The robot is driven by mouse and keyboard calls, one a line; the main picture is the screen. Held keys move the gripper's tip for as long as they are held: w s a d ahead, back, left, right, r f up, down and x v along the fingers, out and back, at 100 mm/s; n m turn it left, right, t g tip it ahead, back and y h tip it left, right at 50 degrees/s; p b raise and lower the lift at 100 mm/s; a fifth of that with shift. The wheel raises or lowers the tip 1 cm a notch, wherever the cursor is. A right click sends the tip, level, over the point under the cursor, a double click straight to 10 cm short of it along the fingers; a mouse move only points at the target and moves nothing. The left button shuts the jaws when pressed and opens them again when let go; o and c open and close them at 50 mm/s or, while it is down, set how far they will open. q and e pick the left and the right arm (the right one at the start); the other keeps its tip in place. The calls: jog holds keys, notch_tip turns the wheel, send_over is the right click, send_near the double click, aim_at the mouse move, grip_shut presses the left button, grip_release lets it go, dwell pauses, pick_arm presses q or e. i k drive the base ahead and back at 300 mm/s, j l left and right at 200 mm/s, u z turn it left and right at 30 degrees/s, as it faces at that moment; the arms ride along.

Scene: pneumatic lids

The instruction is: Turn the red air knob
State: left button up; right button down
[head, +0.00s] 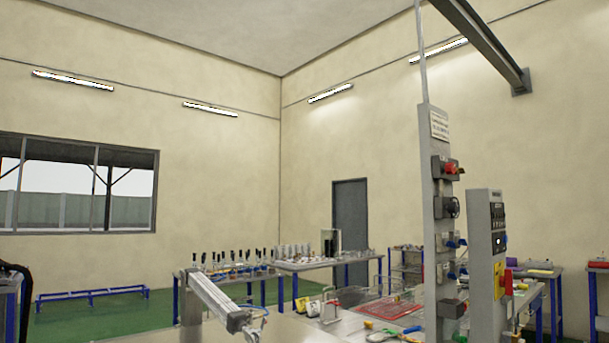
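A red knob (451,169) sits on a dark grey box high on a tall grey column (430,215), right of the middle of the head view. Neither of my grippers shows in the head view, and nothing is seen touching the red knob.
A control box (486,225) with buttons and a red-and-yellow part (504,280) stands right of the column. A silver cylinder (215,302) is mounted in front of a bench. Benches with tools (235,262) stand behind; green floor (90,316) is open at left.

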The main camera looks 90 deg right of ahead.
aim_at(450, 169)
jog(key=z, duration=3.6)
jog(key=i+l, duration=0.15)
